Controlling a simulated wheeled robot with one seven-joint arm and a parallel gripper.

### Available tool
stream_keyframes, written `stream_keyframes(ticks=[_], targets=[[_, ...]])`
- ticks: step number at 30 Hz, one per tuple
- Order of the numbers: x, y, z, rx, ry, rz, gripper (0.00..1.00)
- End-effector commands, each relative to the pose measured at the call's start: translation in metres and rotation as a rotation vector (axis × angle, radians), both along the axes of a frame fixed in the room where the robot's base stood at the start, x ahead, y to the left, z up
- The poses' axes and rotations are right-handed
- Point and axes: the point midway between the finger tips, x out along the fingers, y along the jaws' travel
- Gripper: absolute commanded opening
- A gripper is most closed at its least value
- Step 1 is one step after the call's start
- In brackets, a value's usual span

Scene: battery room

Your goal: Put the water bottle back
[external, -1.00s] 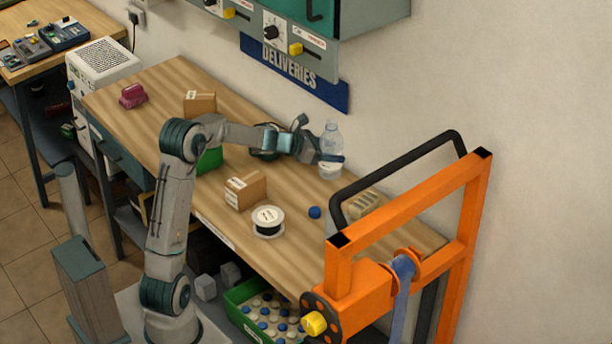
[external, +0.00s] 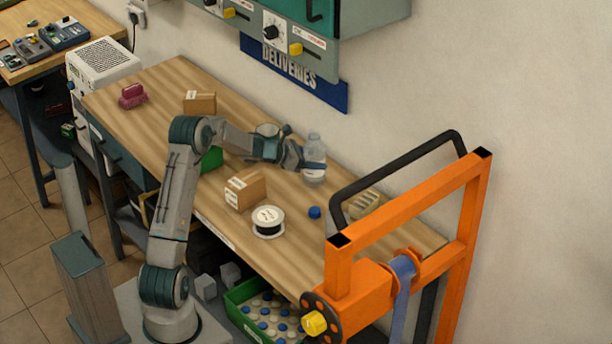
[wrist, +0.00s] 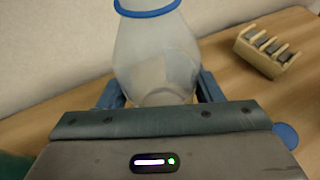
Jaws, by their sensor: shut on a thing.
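The clear water bottle (external: 314,148) is upright over the far side of the wooden workbench, near the wall. It has no cap on in view, and a blue ring circles its neck in the wrist view (wrist: 152,45). My gripper (external: 308,168) is shut around the bottle's lower body, with a blue finger on each side in the wrist view (wrist: 160,92). I cannot tell whether the bottle's base touches the bench. A small blue cap (external: 314,212) lies on the bench to the front, also seen in the wrist view (wrist: 286,135).
A cardboard box (external: 246,190) and a wire spool (external: 268,221) stand near the bench's front edge. A slotted beige holder (external: 364,204) is to the right, beside the orange frame (external: 410,210). Another box (external: 200,103) and a pink object (external: 132,96) sit farther left.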

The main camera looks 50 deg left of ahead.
Motion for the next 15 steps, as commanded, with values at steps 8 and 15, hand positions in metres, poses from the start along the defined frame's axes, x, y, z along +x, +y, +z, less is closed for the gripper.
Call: stream_keyframes(ticks=[8, 15], targets=[[0.0001, -0.0002, -0.0016, 0.001, -0.002, -0.001, 0.27], [0.0001, -0.0002, -0.0047, 0.001, -0.002, -0.001, 0.81]])
